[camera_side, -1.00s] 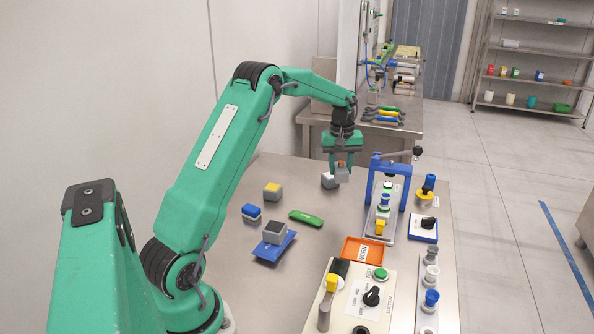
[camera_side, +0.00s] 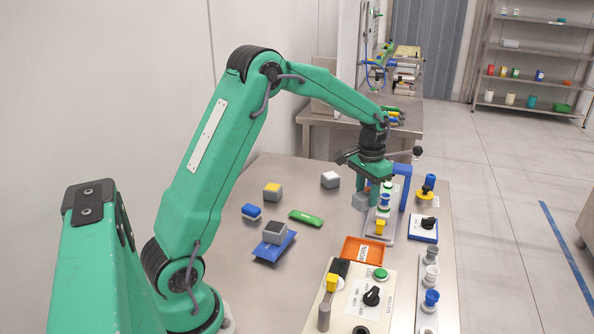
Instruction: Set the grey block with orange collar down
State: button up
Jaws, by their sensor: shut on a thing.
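My gripper (camera_side: 367,190) hangs low over the back right of the table, in front of the blue arch. It is shut on the grey block with orange collar (camera_side: 360,201), which shows only partly at the left of the fingers. The collar is hard to make out. Whether the block touches the table or hangs just above it I cannot tell.
The blue arch fixture (camera_side: 404,186) with its lever and plungers stands close at the right of my gripper. An orange tray (camera_side: 350,246) is in front.

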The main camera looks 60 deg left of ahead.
jog(key=a+f, duration=0.2)
jog(key=a, duration=0.2)
jog(key=a+f, duration=0.2)
jog(key=a, duration=0.1)
jog(key=w+a+f, duration=0.1)
jog(key=a+f, duration=0.2)
jog(key=a, duration=0.1)
jog(key=shift+a, duration=0.35)
jog(key=shift+f, duration=0.1)
jog(key=shift+f, duration=1.9)
jog(key=shift+f, duration=0.1)
jog(key=o, duration=1)
jog(key=shift+o, duration=0.2)
notch_tip(320, 180, up, 12)
